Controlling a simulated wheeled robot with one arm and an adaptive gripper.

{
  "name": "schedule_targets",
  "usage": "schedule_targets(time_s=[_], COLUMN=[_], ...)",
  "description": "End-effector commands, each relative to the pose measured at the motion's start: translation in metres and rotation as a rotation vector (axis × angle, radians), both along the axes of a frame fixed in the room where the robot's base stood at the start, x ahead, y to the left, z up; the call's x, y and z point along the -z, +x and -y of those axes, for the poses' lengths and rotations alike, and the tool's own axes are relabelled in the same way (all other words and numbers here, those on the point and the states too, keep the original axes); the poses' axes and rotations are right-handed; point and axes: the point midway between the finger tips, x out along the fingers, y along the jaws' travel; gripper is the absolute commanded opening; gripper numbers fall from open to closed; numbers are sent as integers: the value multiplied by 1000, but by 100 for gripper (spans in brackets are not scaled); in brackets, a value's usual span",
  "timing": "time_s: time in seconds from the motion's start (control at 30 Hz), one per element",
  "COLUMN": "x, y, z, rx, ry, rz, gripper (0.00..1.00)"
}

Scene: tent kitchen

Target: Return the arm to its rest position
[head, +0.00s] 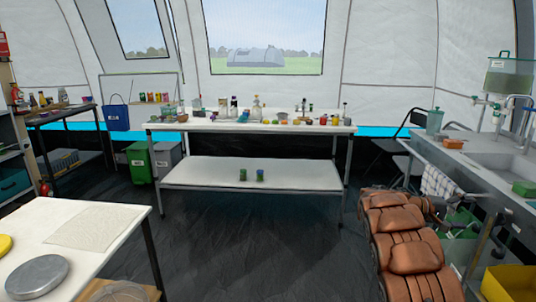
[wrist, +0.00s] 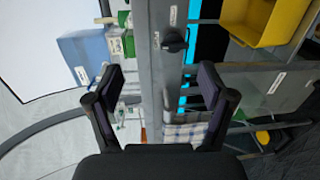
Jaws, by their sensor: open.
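My arm (head: 408,245) reaches up from the lower right of the head view, folded in copper-coloured segments. It stands in front of the sink counter's left side. In the wrist view my gripper (wrist: 158,85) is open, its two dark fingers wide apart with nothing between them.
The sink counter (head: 445,157) with a checkered towel (head: 440,184) stands close by on the right. A yellow bin (head: 508,283) is at lower right. A white table (head: 110,238) is at left. The long table (head: 225,127) at the back holds many small items. The dark floor (head: 260,240) between is clear.

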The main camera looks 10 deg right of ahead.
Motion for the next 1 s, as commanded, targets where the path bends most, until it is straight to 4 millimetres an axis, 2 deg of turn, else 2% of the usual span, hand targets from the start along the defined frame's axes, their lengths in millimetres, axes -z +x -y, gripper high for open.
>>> schedule_targets(time_s=[0.03, 0.37, 0.67, 1.0], x=[-22, -79, -114, -141], y=[-6, -57, -108, -167], z=[-10, -76, -147, -239], rx=[6, 53, 78, 75], ry=[21, 211, 410, 662], rz=[5, 35, 72, 118], gripper=[81, 81, 81, 81])
